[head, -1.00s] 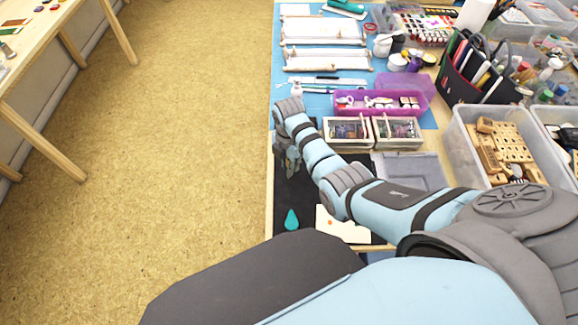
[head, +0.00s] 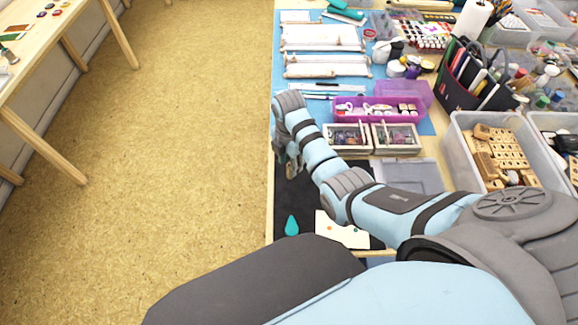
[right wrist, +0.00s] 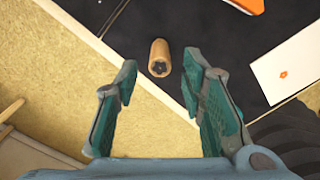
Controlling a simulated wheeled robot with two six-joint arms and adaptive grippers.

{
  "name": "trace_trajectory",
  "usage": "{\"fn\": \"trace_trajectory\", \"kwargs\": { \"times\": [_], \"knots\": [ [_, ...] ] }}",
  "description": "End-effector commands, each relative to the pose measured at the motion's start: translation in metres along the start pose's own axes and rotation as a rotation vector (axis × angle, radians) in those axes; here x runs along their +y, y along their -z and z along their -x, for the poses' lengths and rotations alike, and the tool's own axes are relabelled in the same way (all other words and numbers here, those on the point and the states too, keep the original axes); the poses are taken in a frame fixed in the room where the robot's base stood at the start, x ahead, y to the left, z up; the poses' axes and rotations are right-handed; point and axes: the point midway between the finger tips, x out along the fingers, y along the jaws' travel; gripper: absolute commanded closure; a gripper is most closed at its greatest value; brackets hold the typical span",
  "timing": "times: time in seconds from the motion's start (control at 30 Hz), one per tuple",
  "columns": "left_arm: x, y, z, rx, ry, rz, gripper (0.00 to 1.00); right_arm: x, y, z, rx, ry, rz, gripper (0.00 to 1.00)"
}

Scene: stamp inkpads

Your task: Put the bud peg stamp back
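A short wooden peg stamp (right wrist: 159,58) with a dark, star-like end is on the black mat (right wrist: 200,35), close to the mat's edge, in the right wrist view. I cannot tell whether it lies or stands. My right gripper (right wrist: 160,78) is open and empty, with its teal-padded fingers on either side of the view and the peg between and just beyond the tips. In the head view my right gripper (head: 291,166) is over the left edge of the table, partly hidden by its wrist, and the peg cannot be made out. My left gripper is not in view.
A clear bin (head: 456,150) with wooden stamp blocks stands at the right. Two small divided boxes (head: 372,138) and a purple tray (head: 385,117) lie beyond my forearm. A white card (head: 340,232) and a teal drop shape (head: 291,226) lie on the near mat.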

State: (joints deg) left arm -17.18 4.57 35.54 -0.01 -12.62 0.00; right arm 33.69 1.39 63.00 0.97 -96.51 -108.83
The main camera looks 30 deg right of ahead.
Motion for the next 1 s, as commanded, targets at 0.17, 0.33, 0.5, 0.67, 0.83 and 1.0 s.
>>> {"fn": "trace_trajectory", "kwargs": {
  "times": [0.17,0.33,0.5,0.67,0.83,1.0],
  "knots": [
    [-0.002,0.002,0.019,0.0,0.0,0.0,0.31,0.001,-0.001,0.054,-0.002,-0.005,0.0,0.63],
    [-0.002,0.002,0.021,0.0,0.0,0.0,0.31,0.0,0.0,0.075,0.0,-0.001,0.0,0.63],
    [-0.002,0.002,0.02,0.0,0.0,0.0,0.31,0.0,0.0,0.076,0.0,0.0,0.0,0.63],
    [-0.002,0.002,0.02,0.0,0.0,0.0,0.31,0.0,0.0,0.076,0.0,0.0,0.0,0.63],
    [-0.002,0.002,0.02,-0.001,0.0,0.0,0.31,0.0,0.0,0.076,0.0,0.0,0.0,0.63],
    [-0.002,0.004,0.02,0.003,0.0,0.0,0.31,0.0,0.0,0.076,0.0,0.0,0.0,0.63]
  ]
}}
